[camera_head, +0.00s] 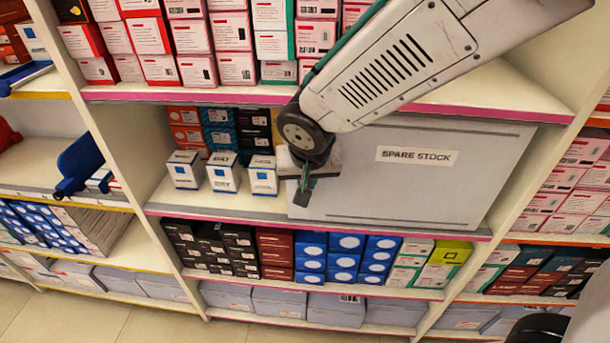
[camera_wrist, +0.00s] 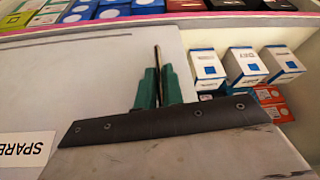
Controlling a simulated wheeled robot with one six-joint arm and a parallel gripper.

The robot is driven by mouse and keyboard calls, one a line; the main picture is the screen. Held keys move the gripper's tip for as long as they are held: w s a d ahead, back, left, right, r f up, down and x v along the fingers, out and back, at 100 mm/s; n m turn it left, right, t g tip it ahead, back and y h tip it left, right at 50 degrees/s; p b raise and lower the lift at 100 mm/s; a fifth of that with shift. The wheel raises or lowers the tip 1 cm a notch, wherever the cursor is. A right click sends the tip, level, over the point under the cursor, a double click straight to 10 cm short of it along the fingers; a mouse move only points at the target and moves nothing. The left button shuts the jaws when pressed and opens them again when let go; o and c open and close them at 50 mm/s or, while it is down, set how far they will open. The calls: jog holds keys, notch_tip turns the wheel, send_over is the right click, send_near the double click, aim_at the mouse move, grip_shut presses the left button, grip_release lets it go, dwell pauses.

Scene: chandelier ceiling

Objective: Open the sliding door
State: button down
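The sliding door (camera_head: 440,185) is a flat grey panel with a "SPARE STOCK" label (camera_head: 416,156). It covers the middle and right of a shelf bay, and the left part of the bay is uncovered. In the wrist view the door (camera_wrist: 80,90) looks upside down, with its edge just right of my fingers. My gripper (camera_head: 302,196) is in front of the door near its left edge. In the wrist view my gripper's green fingers (camera_wrist: 157,75) are close together, with a thin dark and tan strip between them. I cannot tell whether they touch the door, and no separate handle is clearly visible.
White and blue boxes (camera_head: 223,172) stand in the uncovered part left of the door, with darker boxes behind. Shelf boards with pink edges run above and below the door. An upright (camera_head: 127,125) bounds the bay on the left. Full shelves of boxes surround it.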

jog(key=shift+w+d, duration=0.15)
jog(key=shift+w, duration=0.05)
jog(key=c, duration=1.5)
grip_release()
jog(key=shift+w, duration=0.15)
jog(key=shift+r, duration=0.15)
jog(key=v, duration=0.7)
jog(key=shift+r, duration=0.2)
jog(key=shift+s, duration=0.25)
